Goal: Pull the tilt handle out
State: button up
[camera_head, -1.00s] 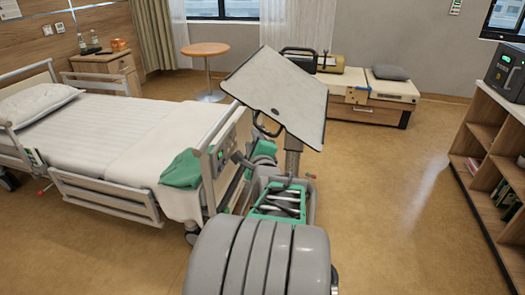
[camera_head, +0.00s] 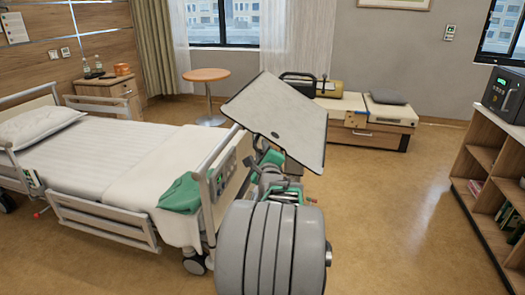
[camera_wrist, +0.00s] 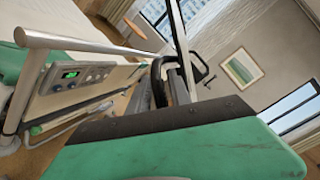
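The overbed table has a pale, tilted top (camera_head: 285,110), standing beyond the foot of the bed. In the wrist view a black curved handle (camera_wrist: 157,68) shows beside the table's edge, just beyond my fingers. My gripper (camera_wrist: 160,95) has two dark fingers with a gap between them, pointing at the handle. I cannot tell whether the handle lies between the fingertips or they touch it. In the head view my gripper (camera_head: 270,165) is close under the table top's near edge, partly hidden by my arm, and the handle is hidden.
The bed's foot end (camera_head: 222,170), with a green cloth (camera_head: 180,194), stands close left of my arm. Its control panel (camera_wrist: 75,78) is near my gripper in the wrist view. A shelf unit (camera_head: 485,150) stands at the right. The floor between is clear.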

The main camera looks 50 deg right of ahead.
grip_shut()
dwell(1.1)
